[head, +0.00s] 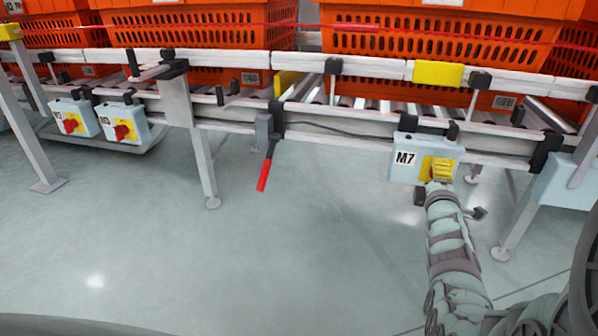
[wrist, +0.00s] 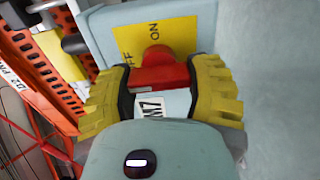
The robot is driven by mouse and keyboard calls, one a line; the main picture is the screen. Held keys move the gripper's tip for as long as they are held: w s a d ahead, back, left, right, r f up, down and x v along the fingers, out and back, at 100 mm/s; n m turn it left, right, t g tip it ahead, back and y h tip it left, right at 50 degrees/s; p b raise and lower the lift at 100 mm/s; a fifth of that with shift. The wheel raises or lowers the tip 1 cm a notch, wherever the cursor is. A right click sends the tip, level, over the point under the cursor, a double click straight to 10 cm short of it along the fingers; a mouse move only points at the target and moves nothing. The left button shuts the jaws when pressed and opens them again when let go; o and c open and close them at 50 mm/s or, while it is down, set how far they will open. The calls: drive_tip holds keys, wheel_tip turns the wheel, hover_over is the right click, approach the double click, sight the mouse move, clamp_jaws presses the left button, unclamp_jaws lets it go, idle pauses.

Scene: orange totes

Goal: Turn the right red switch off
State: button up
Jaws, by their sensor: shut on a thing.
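The right red switch (wrist: 160,75) sits on a yellow plate (wrist: 135,38) on a pale blue box. The plate carries the letters ON and a partly hidden OFF in the wrist view. In the head view this box (head: 402,172), labelled M7, hangs on the conveyor's front rail, and my gripper hides its switch. My gripper (wrist: 163,85) has its yellow fingers on both sides of the red knob, shut on it. It also shows at the right of the M7 box in the head view (head: 437,170). I cannot tell which mark the knob points to.
Two more boxes with red switches, a left one (head: 75,119) and another (head: 121,123), hang at the left. A red-handled lever (head: 265,168) hangs between. Orange totes (head: 200,45) stand on the conveyor. A metal leg (head: 520,215) stands right of my arm. The floor in front is clear.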

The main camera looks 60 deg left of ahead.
drive_tip(key=shift+a, duration=0.1)
drive_tip(key=o, duration=1.2)
drive_tip(key=shift+s, duration=0.1)
drive_tip(key=shift+s+d+f, duration=0.15)
drive_tip(key=shift+s+d, duration=0.2)
drive_tip(key=shift+d, duration=0.1)
drive_tip(key=v, duration=1)
drive_tip(key=shift+s+d, duration=0.25)
drive_tip(key=shift+s, duration=0.05)
